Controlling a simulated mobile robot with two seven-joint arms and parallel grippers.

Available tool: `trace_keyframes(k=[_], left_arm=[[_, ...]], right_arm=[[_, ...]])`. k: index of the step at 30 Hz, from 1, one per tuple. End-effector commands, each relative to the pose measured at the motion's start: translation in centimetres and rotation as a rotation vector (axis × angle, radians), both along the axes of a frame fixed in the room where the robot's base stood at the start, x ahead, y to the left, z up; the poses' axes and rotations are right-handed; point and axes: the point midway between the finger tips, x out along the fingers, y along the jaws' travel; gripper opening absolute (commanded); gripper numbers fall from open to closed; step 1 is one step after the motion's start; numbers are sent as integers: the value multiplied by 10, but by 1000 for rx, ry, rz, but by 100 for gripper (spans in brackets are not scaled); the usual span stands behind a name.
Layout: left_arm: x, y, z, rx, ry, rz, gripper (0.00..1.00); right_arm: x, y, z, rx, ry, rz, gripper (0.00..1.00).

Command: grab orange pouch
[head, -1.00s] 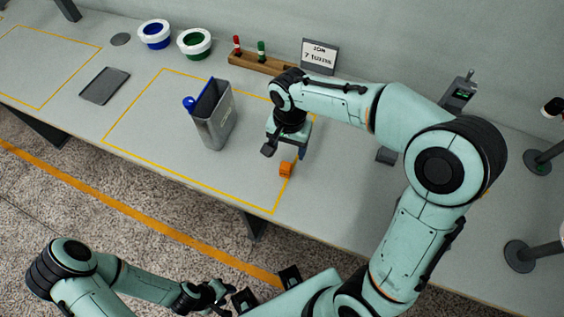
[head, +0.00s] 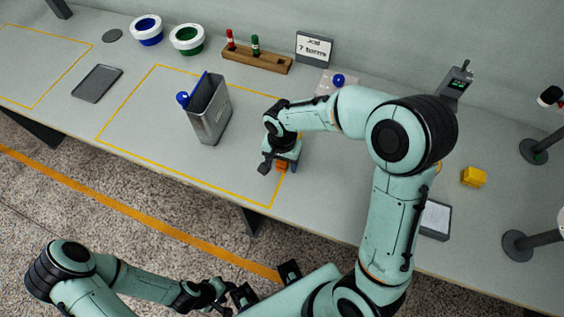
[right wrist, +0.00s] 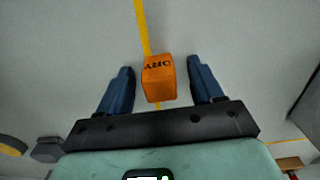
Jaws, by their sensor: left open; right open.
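The orange pouch (head: 281,167) lies on the table by the right yellow line, partly hidden under my right gripper in the head view. In the right wrist view the orange pouch (right wrist: 158,78) shows dark lettering and sits between the two blue fingers. My right gripper (right wrist: 160,80) is open above or around it, with a gap on both sides; I cannot tell whether the fingertips reach its height. In the head view my right gripper (head: 279,168) points down at the table. My left gripper (head: 240,286) is open and empty, low in front of the table.
A grey bin (head: 211,112) with a blue item at its rim stands left of my right gripper. A wooden rack (head: 257,62) and sign (head: 314,48) are behind.

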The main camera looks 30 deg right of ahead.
Motion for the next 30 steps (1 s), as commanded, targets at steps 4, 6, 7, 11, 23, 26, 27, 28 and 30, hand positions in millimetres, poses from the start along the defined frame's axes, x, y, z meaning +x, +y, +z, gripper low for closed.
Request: trace_keyframes(k=[4, 6, 7, 11, 23, 26, 27, 28, 30], left_arm=[[0, 0, 0, 0, 0, 0, 43], [0, 0, 0, 0, 0, 0, 43], [0, 0, 0, 0, 0, 0, 43], [0, 0, 0, 0, 0, 0, 43], [1, 0, 2, 0, -1, 0, 43], [2, 0, 4, 0, -2, 0, 43], [3, 0, 5, 0, -3, 0, 43], [3, 0, 6, 0, -3, 0, 43], [5, 0, 9, 0, -6, 0, 43]], right_arm=[[0, 0, 0, 0, 0, 0, 43], [0, 0, 0, 0, 0, 0, 20], [0, 0, 0, 0, 0, 0, 11], [0, 0, 1, 0, 0, 0, 11], [1, 0, 18, 1, -3, 0, 11], [1, 0, 35, 1, -4, 0, 11], [2, 0, 45, 1, -7, 0, 11], [2, 0, 52, 1, -7, 0, 11], [2, 0, 72, 1, -9, 0, 11]])
